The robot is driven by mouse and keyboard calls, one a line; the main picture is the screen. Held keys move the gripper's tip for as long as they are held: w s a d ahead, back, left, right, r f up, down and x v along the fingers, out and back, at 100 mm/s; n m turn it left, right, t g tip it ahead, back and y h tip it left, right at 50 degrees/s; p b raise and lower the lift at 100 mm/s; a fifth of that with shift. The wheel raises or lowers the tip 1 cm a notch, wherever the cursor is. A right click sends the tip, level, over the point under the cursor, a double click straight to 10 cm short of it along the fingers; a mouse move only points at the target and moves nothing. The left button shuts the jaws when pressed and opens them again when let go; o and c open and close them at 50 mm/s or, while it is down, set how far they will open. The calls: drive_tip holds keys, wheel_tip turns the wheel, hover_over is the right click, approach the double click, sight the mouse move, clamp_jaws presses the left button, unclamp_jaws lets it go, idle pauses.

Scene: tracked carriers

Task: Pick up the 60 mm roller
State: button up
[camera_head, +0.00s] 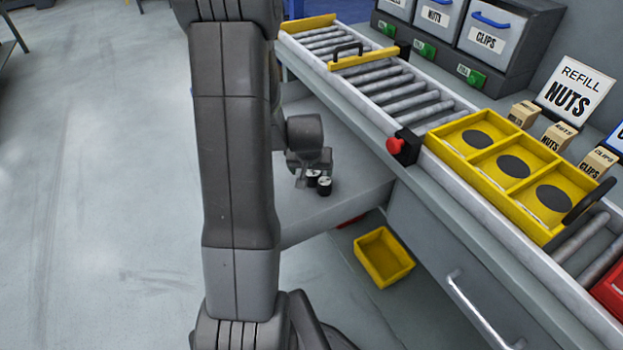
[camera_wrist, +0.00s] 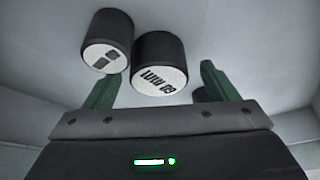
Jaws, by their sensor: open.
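The 60 mm roller (camera_wrist: 158,65) is a short black cylinder in the wrist view, with an upside-down label on its pale end face. A second black roller (camera_wrist: 108,42) with a two-square mark is beside it on the left. In the head view, two small black rollers with pale tops (camera_head: 324,186) stand on the grey lower shelf; I cannot tell there which is the 60 mm one. My gripper (camera_wrist: 157,78) is open and empty, its green fingers on either side of the 60 mm roller in the picture. Whether they reach it in depth is unclear.
The conveyor (camera_head: 400,92) with a yellow three-part tray (camera_head: 478,185) and a red button (camera_head: 394,146) runs along the right. A yellow bin (camera_head: 383,258) is on the floor below the shelf.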

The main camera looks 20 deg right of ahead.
drive_tip(key=shift+x, duration=0.85)
drive_tip(key=shift+r, duration=0.1)
drive_tip(key=shift+s, duration=0.1)
drive_tip(key=shift+c, duration=0.2)
drive_tip(key=c, duration=1.2)
